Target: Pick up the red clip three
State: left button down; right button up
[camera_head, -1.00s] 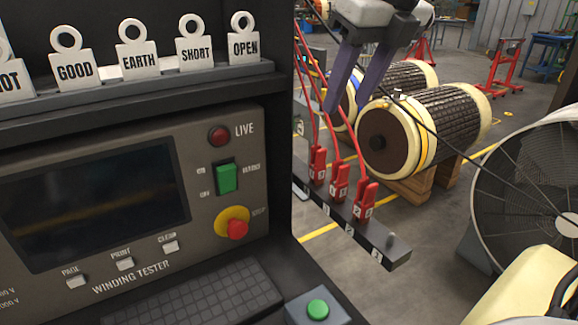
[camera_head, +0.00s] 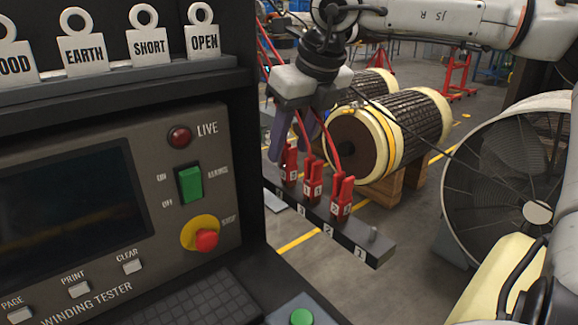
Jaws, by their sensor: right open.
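Three red clips stand upright on a dark rail (camera_head: 352,240) beside the tester: a left clip (camera_head: 289,164), a middle clip (camera_head: 313,181) and a right clip (camera_head: 342,198). Each has a small pale number label, too small to read surely, so I cannot tell which is clip three. Red leads rise from the clips. My left gripper is not in view.
The winding tester (camera_head: 90,190) with its tag shelf fills the left side. Wound rotors (camera_head: 400,130) lie on wooden blocks behind the clips. A large fan (camera_head: 500,190) stands at the right. Open floor shows between the rail and fan.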

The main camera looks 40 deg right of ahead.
jog(key=shift+x, duration=1.05)
jog(key=shift+c, duration=0.3)
grip_shut()
jog(key=shift+r, duration=0.1)
notch_tip(320, 180, up, 10)
jog(key=shift+f+p, duration=0.1)
jog(key=shift+p, duration=0.45)
